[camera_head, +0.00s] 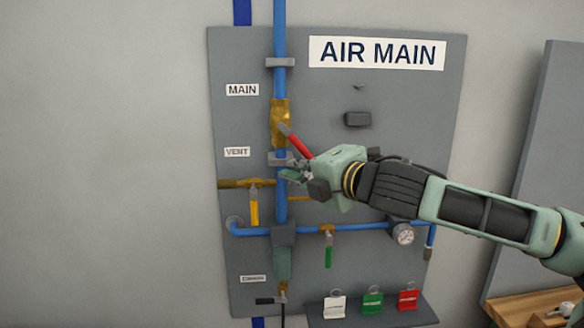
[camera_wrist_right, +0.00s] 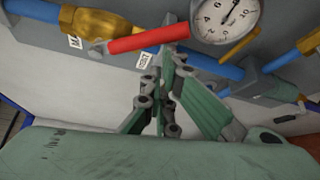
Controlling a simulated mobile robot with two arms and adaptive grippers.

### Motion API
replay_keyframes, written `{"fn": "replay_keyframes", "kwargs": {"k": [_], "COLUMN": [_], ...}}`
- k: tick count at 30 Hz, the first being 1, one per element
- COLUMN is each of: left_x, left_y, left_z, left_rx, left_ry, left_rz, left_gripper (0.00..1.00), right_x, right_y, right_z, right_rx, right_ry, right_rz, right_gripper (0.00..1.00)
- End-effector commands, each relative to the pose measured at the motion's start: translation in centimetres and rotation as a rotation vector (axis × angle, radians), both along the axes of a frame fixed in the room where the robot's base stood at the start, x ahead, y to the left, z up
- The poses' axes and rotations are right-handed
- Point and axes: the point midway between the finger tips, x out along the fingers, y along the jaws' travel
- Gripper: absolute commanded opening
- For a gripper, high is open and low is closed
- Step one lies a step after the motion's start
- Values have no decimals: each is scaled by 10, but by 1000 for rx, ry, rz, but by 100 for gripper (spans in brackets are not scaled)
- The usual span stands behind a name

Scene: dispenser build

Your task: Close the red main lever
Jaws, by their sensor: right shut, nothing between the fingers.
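In the right wrist view the lever (camera_wrist_right: 148,38) runs across from the brass body (camera_wrist_right: 95,24) toward my fingertips. My right gripper (camera_head: 290,172) is shut and empty, just below the lever. In the right wrist view its fingers (camera_wrist_right: 170,45) are together at the lever's free end; I cannot tell whether they touch it. My left gripper is not in view.
A yellow lever (camera_head: 254,207) and a green lever (camera_head: 328,254) hang below. The board's upper right, under the AIR MAIN sign (camera_head: 377,53), is mostly bare.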

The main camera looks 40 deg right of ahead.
Motion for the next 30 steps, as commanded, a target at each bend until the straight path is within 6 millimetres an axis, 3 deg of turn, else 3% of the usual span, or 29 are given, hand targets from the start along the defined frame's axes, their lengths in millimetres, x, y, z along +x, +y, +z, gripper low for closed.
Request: {"fn": "replay_keyframes", "kwargs": {"k": [11,21,30], "left_x": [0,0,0], "left_y": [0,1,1], "left_z": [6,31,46], "left_rx": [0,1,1], "left_ry": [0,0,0], "left_rz": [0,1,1], "left_gripper": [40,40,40], "right_x": [-11,-18,-20], "right_y": [-21,-31,-34], "right_z": [19,39,44], "right_rx": [-3,-1,-55], "right_ry": [0,-2,32], "right_rz": [-7,-4,-3], "right_gripper": [0,0,0]}}
